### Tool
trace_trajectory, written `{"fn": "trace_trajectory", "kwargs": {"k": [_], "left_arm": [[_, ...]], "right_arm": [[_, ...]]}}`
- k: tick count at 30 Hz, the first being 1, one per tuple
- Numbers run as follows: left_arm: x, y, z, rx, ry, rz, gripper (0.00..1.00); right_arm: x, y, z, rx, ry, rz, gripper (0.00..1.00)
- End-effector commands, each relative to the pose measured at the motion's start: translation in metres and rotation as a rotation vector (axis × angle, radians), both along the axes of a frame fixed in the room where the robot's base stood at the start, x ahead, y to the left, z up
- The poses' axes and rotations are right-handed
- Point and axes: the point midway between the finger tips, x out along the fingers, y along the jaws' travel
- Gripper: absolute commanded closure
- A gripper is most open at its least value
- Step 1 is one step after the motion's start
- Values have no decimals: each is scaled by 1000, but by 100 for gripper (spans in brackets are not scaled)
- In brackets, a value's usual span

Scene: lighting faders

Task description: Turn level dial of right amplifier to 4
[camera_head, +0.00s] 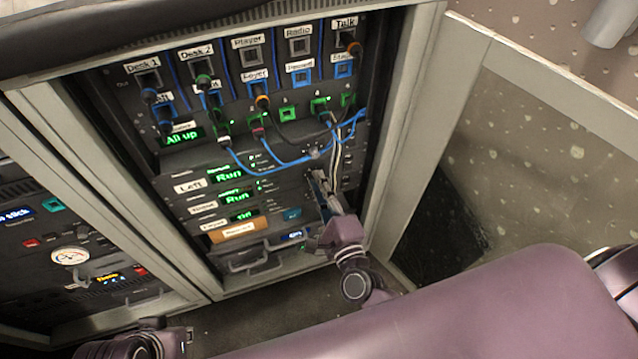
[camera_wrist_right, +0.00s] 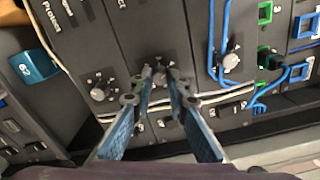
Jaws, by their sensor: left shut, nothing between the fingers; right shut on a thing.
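The rack (camera_head: 372,150) stands in the middle of the head view, with a stack of amplifiers below the patch panel. My right gripper (camera_head: 318,180) is at the right-hand part of the amplifier faces. In the right wrist view its fingers (camera_wrist_right: 161,73) are closed on a small dial, mostly hidden between the fingertips. Another dial (camera_wrist_right: 97,92) sits to the left and is free. The held dial's scale and amplifier name are unreadable. Of my left arm only a link shows at the lower left of the head view; its fingers are out of sight.
Blue patch cables (camera_head: 268,165) hang above and beside the right gripper; they also show in the right wrist view (camera_wrist_right: 218,40). A round grey knob (camera_wrist_right: 232,62) is close to them. Drawer handles (camera_head: 258,262) stick out below. A gauge (camera_head: 70,256) is in the left rack.

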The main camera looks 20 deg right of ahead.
Motion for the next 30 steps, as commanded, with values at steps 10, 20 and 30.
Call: {"fn": "trace_trajectory", "kwargs": {"k": [10, 20, 30], "left_arm": [[0, 0, 0, 0, 0, 0, 100], [0, 0, 0, -1, 0, 1, 100], [0, 0, 0, -1, 0, 0, 100]], "right_arm": [[-1, 0, -1, -2, 3, 1, 69], [-3, 0, -1, -2, 2, 1, 68], [-61, -2, -2, -3, 6, 2, 68]]}}
